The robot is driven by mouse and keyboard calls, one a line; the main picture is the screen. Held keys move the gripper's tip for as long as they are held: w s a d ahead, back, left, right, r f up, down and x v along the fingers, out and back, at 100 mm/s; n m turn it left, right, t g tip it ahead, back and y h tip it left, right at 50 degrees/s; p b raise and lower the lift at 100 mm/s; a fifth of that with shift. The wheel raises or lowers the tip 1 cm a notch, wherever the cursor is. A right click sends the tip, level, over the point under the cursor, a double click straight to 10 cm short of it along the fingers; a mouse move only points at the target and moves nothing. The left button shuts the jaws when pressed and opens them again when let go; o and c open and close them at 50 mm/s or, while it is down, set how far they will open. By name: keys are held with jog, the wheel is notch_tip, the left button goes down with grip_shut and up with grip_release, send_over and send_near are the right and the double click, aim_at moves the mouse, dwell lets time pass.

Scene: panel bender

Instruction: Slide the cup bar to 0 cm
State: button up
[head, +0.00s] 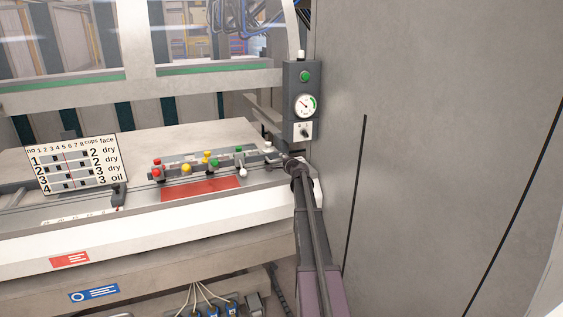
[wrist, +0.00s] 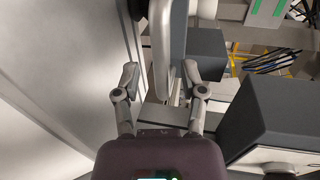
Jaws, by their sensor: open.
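The cup bar (head: 205,161) is a grey bar carrying red, yellow and green knobs, lying on the machine bed behind a red plate. My gripper (head: 283,160) is just beyond its right end in the head view, small and partly hidden by my own arm. In the wrist view, my gripper (wrist: 161,78) has its two fingers apart. A pale rounded grey part (wrist: 166,45) shows between and beyond the fingertips. I cannot tell whether it touches them or whether it belongs to the cup bar.
A control box (head: 303,103) with a green button, gauge and switch hangs above my gripper. A large grey wall panel (head: 430,130) stands close on the right. A number chart (head: 72,164) stands on the bed at left. A red plate (head: 200,188) lies before the bar.

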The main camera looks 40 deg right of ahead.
jog(key=p+v, duration=0.3)
jog(key=v, duration=1.4)
jog(key=shift+s+f, duration=0.3)
jog(key=shift+a, duration=0.2)
jog(key=s+a+f+n+g+y, duration=0.1)
jog(key=a+f+n+g+y, duration=0.2)
jog(key=a, duration=0.7)
jog(key=s+a+f+n+g+y, duration=0.1)
jog(key=a+f+n+y, duration=0.3)
jog(key=a, duration=0.6)
jog(key=s+a+f+n+g, duration=0.15)
jog(key=a+n, duration=0.35)
jog(key=a, duration=0.6)
jog(key=s+a+f+n+g+h, duration=0.1)
jog(key=s+a+f+n+g, duration=0.2)
jog(key=s+a, duration=0.5)
jog(key=s+a+f+n+g+h, duration=0.2)
jog(key=s+a+n+g, duration=0.3)
jog(key=s+a, duration=0.3)
jog(key=s+f+g, duration=0.1)
jog(key=s, duration=0.1)
jog(key=shift+s+n+g, duration=0.25)
jog(key=shift+n+g, duration=0.05)
jog(key=shift+g, duration=0.05)
jog(key=shift+f, duration=0.1)
